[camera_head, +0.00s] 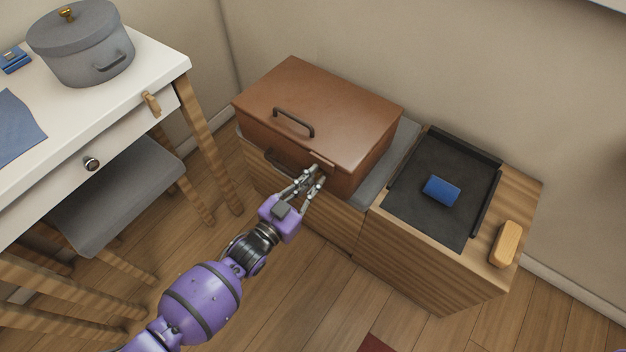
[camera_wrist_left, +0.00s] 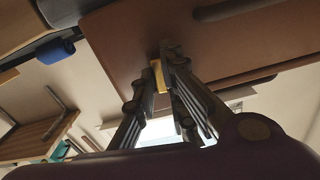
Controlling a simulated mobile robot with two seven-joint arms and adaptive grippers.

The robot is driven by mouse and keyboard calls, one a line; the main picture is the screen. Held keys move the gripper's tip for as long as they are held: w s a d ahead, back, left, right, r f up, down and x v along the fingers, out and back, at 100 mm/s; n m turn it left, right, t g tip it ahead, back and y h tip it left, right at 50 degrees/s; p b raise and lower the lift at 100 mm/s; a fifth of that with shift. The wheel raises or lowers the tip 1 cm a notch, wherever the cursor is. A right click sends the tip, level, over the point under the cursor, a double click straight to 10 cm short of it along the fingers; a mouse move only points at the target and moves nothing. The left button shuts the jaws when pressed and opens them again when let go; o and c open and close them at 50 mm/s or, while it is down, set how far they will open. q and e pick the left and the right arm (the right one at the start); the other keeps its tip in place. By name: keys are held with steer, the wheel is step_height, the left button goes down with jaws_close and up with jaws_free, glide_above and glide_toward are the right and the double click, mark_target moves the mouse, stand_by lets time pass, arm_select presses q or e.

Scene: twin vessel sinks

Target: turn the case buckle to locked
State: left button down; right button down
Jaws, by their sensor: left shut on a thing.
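The brown case (camera_head: 325,100) sits closed on a low wooden cabinet, with a dark handle (camera_head: 294,122) on its lid. A small buckle plate (camera_head: 321,160) shows at the front edge of the lid. My left gripper (camera_head: 316,174) is at the front face of the case, just below that plate. In the left wrist view, my left gripper (camera_wrist_left: 160,75) is shut on a small yellowish buckle piece (camera_wrist_left: 158,76) against the brown case (camera_wrist_left: 125,50). The fingers hide much of the buckle, so its exact angle cannot be told. My right gripper is out of view.
Right of the case, a dark tray (camera_head: 425,210) holds a blue roll (camera_head: 441,190), beside a wooden block (camera_head: 504,243). At left, a white table (camera_head: 150,70) carries a grey pot (camera_head: 85,50); a grey-seated stool (camera_head: 115,200) stands below it.

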arm_select(q)
steer(key=shift+f+n, duration=0.1)
steer(key=shift+n, duration=0.6)
steer(key=c, duration=2.1)
jaws_free()
steer(key=v, duration=1.2)
